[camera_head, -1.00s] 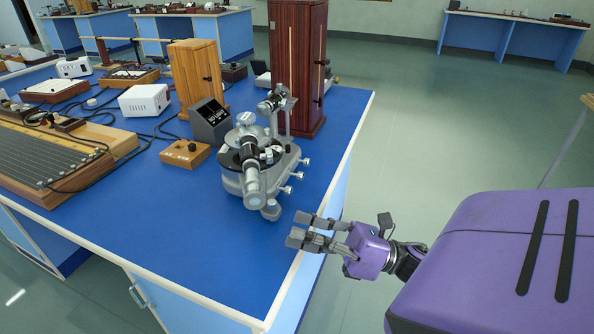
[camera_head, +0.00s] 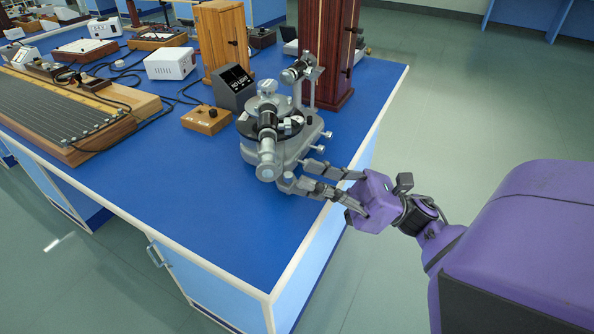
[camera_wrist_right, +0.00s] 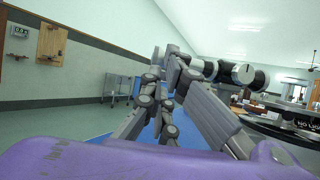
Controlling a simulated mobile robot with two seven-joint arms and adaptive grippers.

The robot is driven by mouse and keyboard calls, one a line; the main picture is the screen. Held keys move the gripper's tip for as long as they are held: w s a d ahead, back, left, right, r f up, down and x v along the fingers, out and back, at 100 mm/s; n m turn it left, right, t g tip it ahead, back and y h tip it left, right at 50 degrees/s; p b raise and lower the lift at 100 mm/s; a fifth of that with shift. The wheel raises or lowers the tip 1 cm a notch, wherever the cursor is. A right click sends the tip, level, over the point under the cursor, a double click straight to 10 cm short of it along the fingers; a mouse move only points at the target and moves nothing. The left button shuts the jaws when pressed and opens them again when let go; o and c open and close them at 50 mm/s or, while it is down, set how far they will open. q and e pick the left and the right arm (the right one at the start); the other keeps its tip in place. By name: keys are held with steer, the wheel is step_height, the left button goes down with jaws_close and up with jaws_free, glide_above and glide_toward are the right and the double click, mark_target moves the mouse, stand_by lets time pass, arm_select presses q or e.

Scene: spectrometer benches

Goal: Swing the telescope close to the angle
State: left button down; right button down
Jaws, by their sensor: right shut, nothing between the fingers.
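The spectrometer (camera_head: 285,142) stands on the blue bench near its right edge, with a grey base and a round dark table. Its telescope (camera_head: 267,150), a grey and black tube, points toward the front of the bench. A second tube (camera_head: 298,72) rises at the back right of the instrument. My right gripper (camera_head: 297,173) is shut and empty, with its fingertips just right of the telescope's front end; I cannot tell whether they touch. In the right wrist view the fingers (camera_wrist_right: 168,65) are beside a grey and black tube (camera_wrist_right: 228,72). My left gripper is not in view.
A dark display box (camera_head: 235,88) and a small wooden box with a knob (camera_head: 206,119) stand left of the spectrometer. A tall dark-red cabinet (camera_head: 328,50) stands behind it. The bench front (camera_head: 190,220) is clear.

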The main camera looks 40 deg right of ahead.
mark_target(276, 174)
steer(key=x, duration=0.3)
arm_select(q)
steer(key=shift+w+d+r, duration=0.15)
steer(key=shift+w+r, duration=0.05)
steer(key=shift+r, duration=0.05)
arm_select(e)
steer(key=shift+w, duration=0.1)
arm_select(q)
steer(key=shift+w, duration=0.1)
arm_select(e)
steer(key=shift+a, duration=0.1)
steer(key=shift+w+a+r+m+t+h, duration=0.25)
steer(key=shift+w+a+t+h, duration=0.2)
steer(key=shift+a, duration=0.3)
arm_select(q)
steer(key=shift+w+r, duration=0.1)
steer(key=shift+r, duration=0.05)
arm_select(e)
steer(key=shift+f, duration=0.1)
